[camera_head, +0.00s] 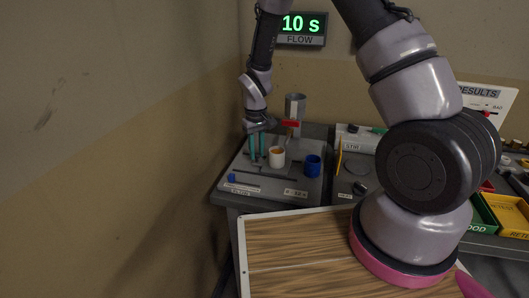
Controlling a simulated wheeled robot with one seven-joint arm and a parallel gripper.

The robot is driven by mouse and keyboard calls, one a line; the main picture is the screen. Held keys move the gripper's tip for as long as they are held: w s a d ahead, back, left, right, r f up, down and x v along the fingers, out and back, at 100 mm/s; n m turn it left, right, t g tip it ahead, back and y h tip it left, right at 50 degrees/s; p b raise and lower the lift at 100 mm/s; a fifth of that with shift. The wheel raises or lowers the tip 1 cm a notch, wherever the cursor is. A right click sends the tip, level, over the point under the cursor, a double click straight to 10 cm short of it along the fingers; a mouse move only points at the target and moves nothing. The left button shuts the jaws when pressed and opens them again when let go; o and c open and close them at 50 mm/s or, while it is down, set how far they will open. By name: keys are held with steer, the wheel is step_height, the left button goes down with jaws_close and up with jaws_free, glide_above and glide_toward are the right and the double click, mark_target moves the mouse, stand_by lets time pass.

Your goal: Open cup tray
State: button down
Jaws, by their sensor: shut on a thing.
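My gripper (257,156) points down over the left part of a grey station board (262,184), its two teal fingers close together. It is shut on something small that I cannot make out. A white cup with orange-brown contents (277,160) stands just right of the fingers. A blue cup (313,167) stands further right on the same board. A grey cylinder (295,104) rises behind, with a red piece (290,123) in front of it. No part is clearly marked as the cup tray, and I cannot tell whether one is open.
A small blue item (232,178) lies at the board's front left. Another grey station (356,165) is to the right. Green (482,218) and yellow (506,215) bins stand at far right. A wall is close on the left. My arm hides much of the right.

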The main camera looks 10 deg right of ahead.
steer(key=w+a, duration=0.1)
steer(key=a, duration=0.3)
steer(key=w+a, duration=0.1)
steer(key=a, duration=0.1)
steer(key=shift+w+a, duration=0.15)
steer(key=shift+w, duration=0.2)
steer(key=c, duration=0.7)
jaws_free()
steer(key=shift+o, duration=0.2)
steer(key=shift+r, duration=0.15)
step_height(320, 180, up, 11)
steer(key=shift+f, duration=0.2)
